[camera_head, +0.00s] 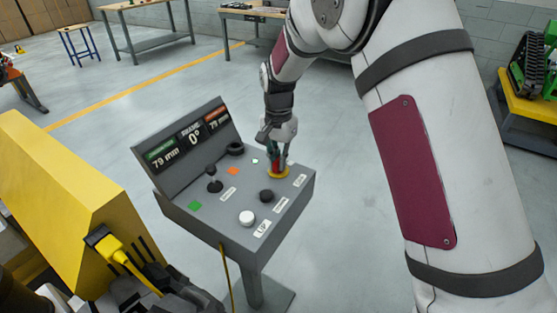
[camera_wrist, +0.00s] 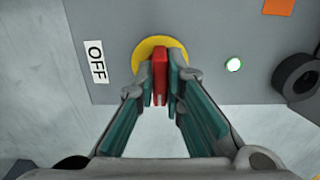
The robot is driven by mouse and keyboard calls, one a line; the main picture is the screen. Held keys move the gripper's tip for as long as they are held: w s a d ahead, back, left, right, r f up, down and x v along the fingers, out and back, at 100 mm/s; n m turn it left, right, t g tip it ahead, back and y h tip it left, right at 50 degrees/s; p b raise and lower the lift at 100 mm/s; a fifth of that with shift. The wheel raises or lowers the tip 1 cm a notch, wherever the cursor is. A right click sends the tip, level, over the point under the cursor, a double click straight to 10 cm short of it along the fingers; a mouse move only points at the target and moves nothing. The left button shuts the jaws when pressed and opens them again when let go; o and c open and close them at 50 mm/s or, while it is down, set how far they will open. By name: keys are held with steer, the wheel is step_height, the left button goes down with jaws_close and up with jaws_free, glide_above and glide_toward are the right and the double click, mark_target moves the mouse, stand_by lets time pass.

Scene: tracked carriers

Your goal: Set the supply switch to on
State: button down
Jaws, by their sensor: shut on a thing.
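The supply switch has a red handle (camera_wrist: 159,72) on a round yellow plate (camera_wrist: 145,47). It sits at the right back part of the grey control console (camera_head: 190,222), where the yellow plate (camera_head: 279,175) shows below my gripper. A white OFF label (camera_wrist: 96,62) lies beside the plate in the wrist view. My gripper (camera_wrist: 161,72) is shut on the red handle, one finger pad on each side. In the head view my gripper (camera_head: 279,160) comes down onto the switch from above and hides much of the handle.
A yellow machine (camera_head: 70,200) stands at left.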

steer(key=c, duration=1.7)
jaws_free()
step_height(320, 180, up, 12)
steer(key=shift+r, duration=0.1)
steer(key=s+d+r+n+t, duration=0.1)
steer(key=s+d+r+n, duration=0.1)
steer(key=s+d+r, duration=0.5)
steer(key=s+d+r+n+t, duration=0.1)
steer(key=s+d+r, duration=0.4)
steer(key=s, duration=0.5)
steer(key=s+d+f+n, duration=0.1)
steer(key=s, duration=0.5)
steer(key=s+d+f+n+t, duration=0.1)
steer(key=s+d, duration=0.1)
steer(key=s, duration=0.4)
steer(key=s+d+f+n+t, duration=0.1)
steer(key=s+d, duration=0.1)
steer(key=s, duration=0.4)
steer(key=shift+s+d+f+n+p, duration=0.1)
steer(key=shift+f+n+p, duration=0.05)
steer(key=shift+n+p, duration=0.25)
